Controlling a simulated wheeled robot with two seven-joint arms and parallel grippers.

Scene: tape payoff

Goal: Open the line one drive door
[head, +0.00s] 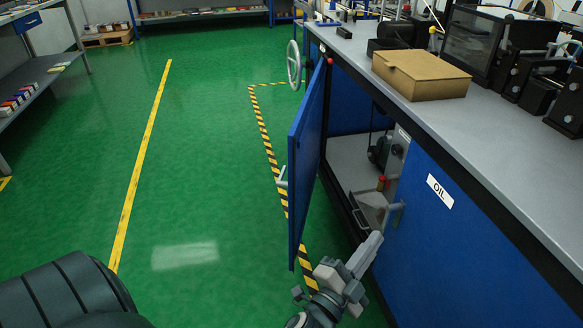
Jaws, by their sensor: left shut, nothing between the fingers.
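The blue drive door (307,150) of the bench cabinet stands swung well out from the cabinet, seen nearly edge-on. Its pale handle (282,178) is on the outer face, at the left. Through the opening I see the grey cabinet floor (345,155), a dark motor-like unit (380,150) and a red-topped part. My left gripper (371,246) is at the lower middle, right of the door's free edge and in front of the opening. It is shut and empty, apart from the door handle. My right gripper is not in view.
A blue panel labelled OIL (439,192) with a grey handle (397,214) adjoins the opening on the right. A cardboard box (420,75) and machines stand on the grey worktop (500,130). A handwheel (294,64) projects beyond the door. The green floor at left is clear.

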